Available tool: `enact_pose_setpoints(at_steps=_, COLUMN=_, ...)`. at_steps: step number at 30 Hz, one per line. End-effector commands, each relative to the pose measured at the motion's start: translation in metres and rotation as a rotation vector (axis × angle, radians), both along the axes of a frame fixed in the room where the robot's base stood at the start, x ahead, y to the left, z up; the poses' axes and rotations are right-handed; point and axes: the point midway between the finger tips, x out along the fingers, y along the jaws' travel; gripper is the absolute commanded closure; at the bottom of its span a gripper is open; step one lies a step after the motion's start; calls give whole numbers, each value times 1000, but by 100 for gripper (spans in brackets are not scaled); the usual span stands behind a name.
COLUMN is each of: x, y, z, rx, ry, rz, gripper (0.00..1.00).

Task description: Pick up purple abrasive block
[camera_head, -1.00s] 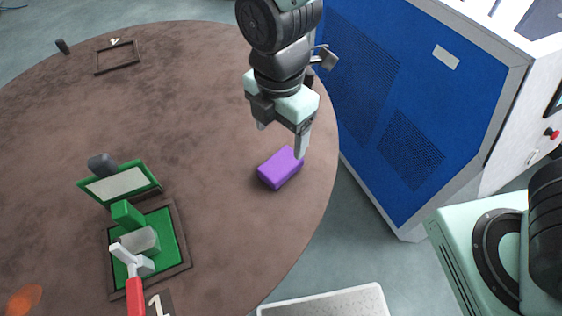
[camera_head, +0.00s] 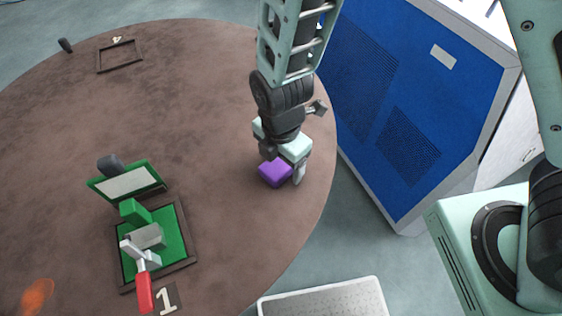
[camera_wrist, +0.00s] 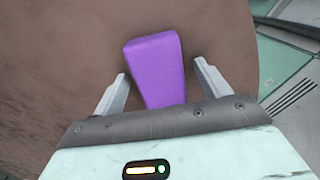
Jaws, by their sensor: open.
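The purple abrasive block (camera_head: 276,174) lies on the brown round table near its right edge. In the wrist view the block (camera_wrist: 156,66) is between the two fingers, with its far end reaching beyond the fingertips and its near end hidden behind the gripper body. My gripper (camera_head: 283,175) is low over the block, pointing down. In the wrist view my gripper (camera_wrist: 160,68) is open, and a gap shows between each fingertip and the block's sides.
A green apparatus (camera_head: 165,232) in a dark frame, with a red-handled tool (camera_head: 144,290), stands on the table at lower left. An empty dark frame (camera_head: 120,68) lies at the back. A blue cabinet (camera_head: 400,110) stands beyond the table's right edge. The table's middle is clear.

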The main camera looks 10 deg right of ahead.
Motion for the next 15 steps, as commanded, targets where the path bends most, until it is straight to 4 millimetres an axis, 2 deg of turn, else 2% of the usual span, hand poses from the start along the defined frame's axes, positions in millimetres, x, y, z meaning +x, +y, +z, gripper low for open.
enact_pose_setpoints(at_steps=5, x=0, y=0, z=0, rx=1, ry=-1, rz=0, gripper=25)
enact_pose_setpoints(at_steps=10, x=0, y=0, z=0, rx=1, ry=0, rz=0, gripper=72)
enact_pose_setpoints(at_steps=15, x=0, y=1, z=0, rx=1, ry=0, rz=0, gripper=74)
